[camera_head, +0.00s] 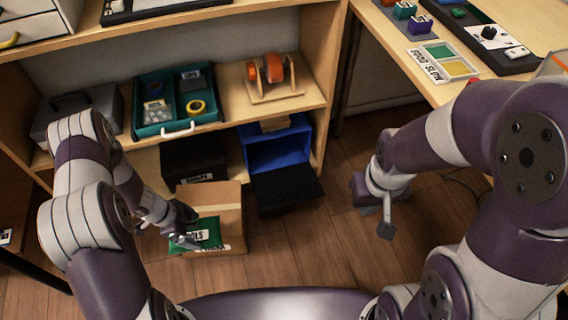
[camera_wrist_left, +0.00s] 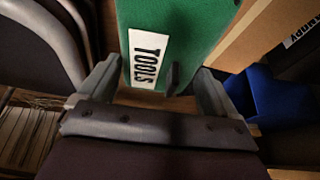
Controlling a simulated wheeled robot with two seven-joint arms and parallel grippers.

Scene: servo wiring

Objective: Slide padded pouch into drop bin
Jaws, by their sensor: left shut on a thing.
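The green padded pouch (camera_head: 209,229) has a white label reading TOOLS. It is held at the cardboard bin (camera_head: 228,193), overlapping its near part in the head view; I cannot tell how deep it sits. My left gripper (camera_head: 186,240) is shut on the pouch. In the left wrist view the pouch (camera_wrist_left: 200,28) extends away from between the fingers of the left gripper (camera_wrist_left: 155,92). The bin has a white label low on its near side, partly covered. My right gripper (camera_head: 386,229) hangs over the floor at the right, apart from the pouch; its jaw state is unclear.
A blue bin (camera_head: 277,153) and a black labelled box (camera_head: 193,160) stand behind the cardboard bin. Above them a shelf holds a teal tray (camera_head: 160,128), a grey case (camera_head: 60,108) and an orange reel (camera_head: 273,68). Wooden floor (camera_head: 325,240) is clear to the right.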

